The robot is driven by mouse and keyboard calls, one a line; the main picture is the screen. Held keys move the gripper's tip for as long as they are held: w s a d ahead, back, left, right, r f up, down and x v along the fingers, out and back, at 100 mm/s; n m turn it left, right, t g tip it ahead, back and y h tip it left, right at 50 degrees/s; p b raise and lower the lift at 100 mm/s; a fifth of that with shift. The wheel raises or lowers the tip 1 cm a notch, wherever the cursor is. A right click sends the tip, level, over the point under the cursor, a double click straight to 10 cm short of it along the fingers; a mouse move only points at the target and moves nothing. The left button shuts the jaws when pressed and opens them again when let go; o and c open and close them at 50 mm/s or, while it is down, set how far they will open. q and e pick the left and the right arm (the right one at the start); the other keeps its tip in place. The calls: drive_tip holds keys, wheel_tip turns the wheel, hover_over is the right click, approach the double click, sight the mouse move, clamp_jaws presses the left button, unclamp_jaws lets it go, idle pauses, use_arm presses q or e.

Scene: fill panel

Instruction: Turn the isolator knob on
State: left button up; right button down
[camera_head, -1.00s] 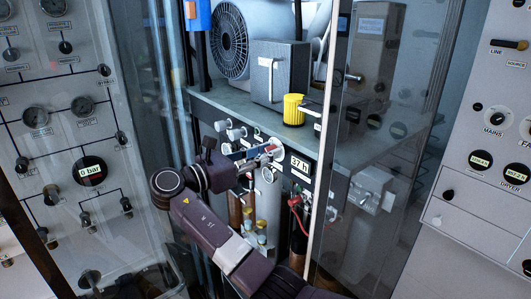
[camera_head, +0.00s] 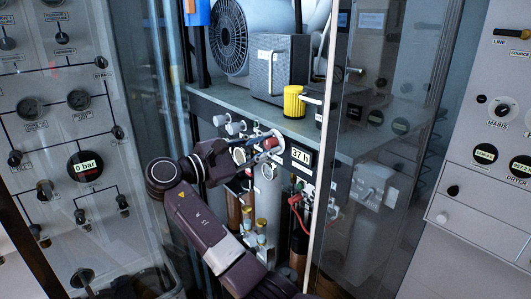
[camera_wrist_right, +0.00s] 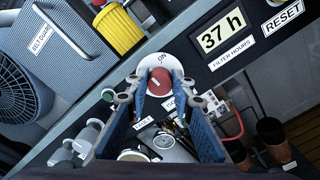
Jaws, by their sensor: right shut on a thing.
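The isolator knob is a round red knob (camera_head: 267,158) on a white disc, on the panel below the grey-green shelf. In the right wrist view the red knob (camera_wrist_right: 159,82) sits between my fingertips, below the word ON on the disc. A short pale mark shows on its face; I cannot tell its exact angle. My right gripper (camera_head: 266,157) reaches it from the lower left and is shut on it, one finger on each side. The blue finger pads of the right gripper (camera_wrist_right: 159,96) show in the right wrist view. My left gripper is not in view.
A 37 h display (camera_head: 301,157) is just right of the knob. Grey knobs (camera_head: 232,125) are to its left. A yellow cylinder (camera_head: 294,102) and grey box (camera_head: 279,68) stand on the shelf above. A glass door (camera_head: 375,150) stands close on the right.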

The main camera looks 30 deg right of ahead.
drive_tip(key=m+b, duration=0.1)
drive_tip(key=m, duration=0.1)
drive_tip(key=m+b, duration=0.1)
drive_tip(key=b, duration=0.1)
drive_tip(key=m+b, duration=0.2)
drive_tip(key=shift+f+m, duration=0.3)
drive_tip(key=shift+f, duration=0.05)
drive_tip(key=shift+r+m+b, duration=0.15)
drive_tip(key=shift+m+b, duration=1.8)
drive_tip(key=shift+m, duration=0.05)
drive_tip(key=c, duration=1.7)
unclamp_jaws()
drive_tip(key=shift+s, duration=0.1)
drive_tip(key=shift+o, duration=0.2)
drive_tip(key=shift+a, duration=0.15)
drive_tip(key=a, duration=1.1)
drive_tip(key=shift+s+a, duration=0.4)
drive_tip(key=shift+s, duration=0.05)
